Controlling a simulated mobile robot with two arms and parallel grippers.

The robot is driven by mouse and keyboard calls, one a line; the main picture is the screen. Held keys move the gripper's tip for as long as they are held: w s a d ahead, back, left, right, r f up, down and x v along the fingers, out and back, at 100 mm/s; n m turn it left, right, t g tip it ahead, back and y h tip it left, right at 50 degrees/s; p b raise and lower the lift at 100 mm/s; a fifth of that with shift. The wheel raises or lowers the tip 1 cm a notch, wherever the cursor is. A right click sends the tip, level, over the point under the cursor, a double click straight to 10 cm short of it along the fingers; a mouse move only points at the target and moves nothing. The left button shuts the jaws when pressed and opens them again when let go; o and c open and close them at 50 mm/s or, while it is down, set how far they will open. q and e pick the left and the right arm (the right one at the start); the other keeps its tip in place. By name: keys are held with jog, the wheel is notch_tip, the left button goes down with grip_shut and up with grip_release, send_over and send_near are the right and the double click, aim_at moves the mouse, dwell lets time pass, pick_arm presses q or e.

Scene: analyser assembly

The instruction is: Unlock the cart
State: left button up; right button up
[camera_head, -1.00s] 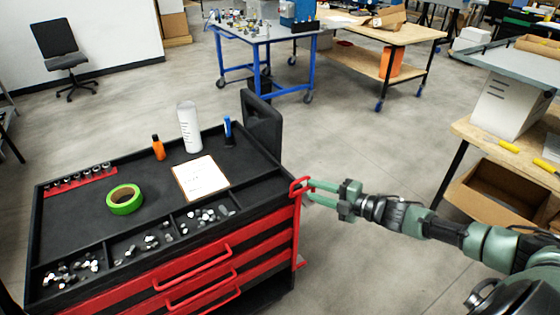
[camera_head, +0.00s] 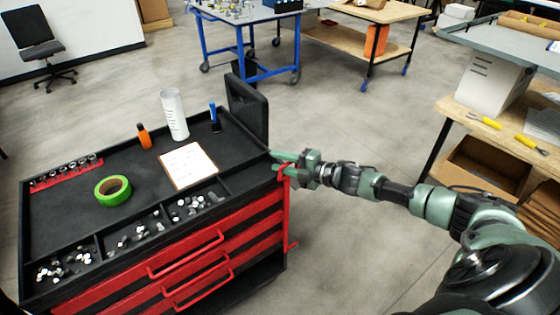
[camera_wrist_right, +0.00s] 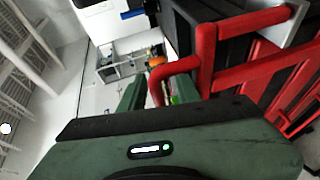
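The cart (camera_head: 75,217) is a black and red tool cart with drawers, at the left and middle of the head view. A red tubular lever (camera_head: 288,205) runs down its right front corner, with a bent top end. It also shows large in the wrist view (camera_wrist_right: 206,60). My right gripper (camera_head: 279,161) is at the bent top of this lever, its two green fingers apart. In the wrist view, the bent red tube (camera_wrist_right: 158,80) shows between the fingers (camera_wrist_right: 150,98). I cannot tell whether they touch it. My left gripper is out of view.
On the cart top are a green tape roll (camera_head: 113,190), a clipboard (camera_head: 188,165), a white bottle (camera_head: 174,114), an orange bottle (camera_head: 144,136) and small metal parts. A wooden table (camera_head: 452,107) stands at right. Floor between is clear.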

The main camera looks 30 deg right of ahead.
grip_shut()
jog(key=shift+f, duration=0.15)
dwell(1.3)
